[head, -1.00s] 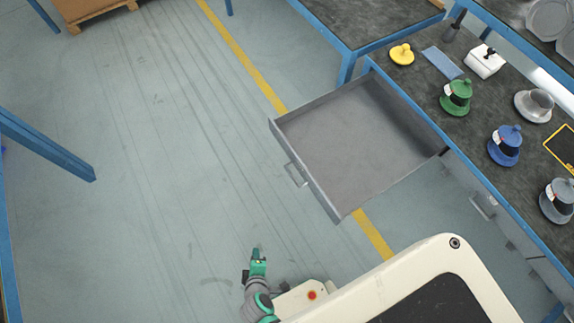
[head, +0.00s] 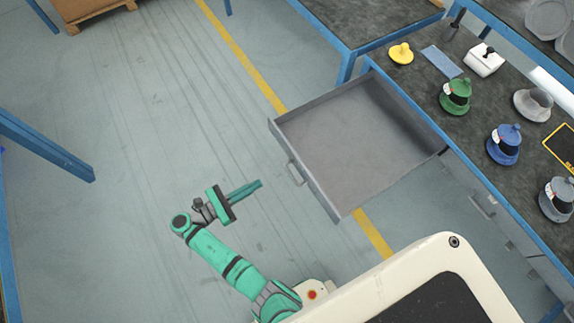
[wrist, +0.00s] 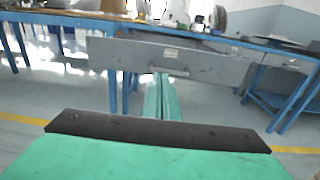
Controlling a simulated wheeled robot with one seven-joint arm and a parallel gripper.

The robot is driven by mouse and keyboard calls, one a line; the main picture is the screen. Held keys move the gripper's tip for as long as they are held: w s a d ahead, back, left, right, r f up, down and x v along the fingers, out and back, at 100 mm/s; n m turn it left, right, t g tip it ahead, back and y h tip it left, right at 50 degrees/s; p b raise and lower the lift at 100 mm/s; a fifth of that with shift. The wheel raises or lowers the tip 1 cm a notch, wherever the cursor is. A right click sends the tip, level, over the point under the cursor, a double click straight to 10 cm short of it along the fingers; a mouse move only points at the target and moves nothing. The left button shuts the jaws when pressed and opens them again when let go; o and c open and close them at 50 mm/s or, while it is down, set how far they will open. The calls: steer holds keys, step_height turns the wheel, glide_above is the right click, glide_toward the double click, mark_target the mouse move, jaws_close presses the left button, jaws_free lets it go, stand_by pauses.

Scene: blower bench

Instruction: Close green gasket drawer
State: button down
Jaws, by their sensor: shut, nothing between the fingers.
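A grey drawer (head: 352,140) is pulled well out from the blue-framed bench, and it looks empty inside. Its front panel with a bar handle (head: 295,174) faces left toward my gripper. In the wrist view the drawer front (wrist: 170,58) spans the picture ahead, with a small label on it. My gripper (head: 258,184) is shut and empty, its green fingers pointing at the drawer front and apart from it. The fingers also show in the wrist view (wrist: 160,98). A green gasket-like part (head: 456,97) stands on the bench top.
The bench top (head: 425,88) also holds a yellow part (head: 401,53), a blue part (head: 504,145), grey parts and a white box (head: 484,61). Another closed drawer with a handle (head: 483,207) is under the bench. Open floor lies left of the drawer.

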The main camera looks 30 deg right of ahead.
glide_toward(296, 161)
steer(key=d, duration=0.6)
steer(key=shift+w+d+r, duration=0.1)
steer(key=shift+w+d, duration=0.1)
steer(key=shift+d, duration=0.05)
steer(key=shift+d, duration=0.15)
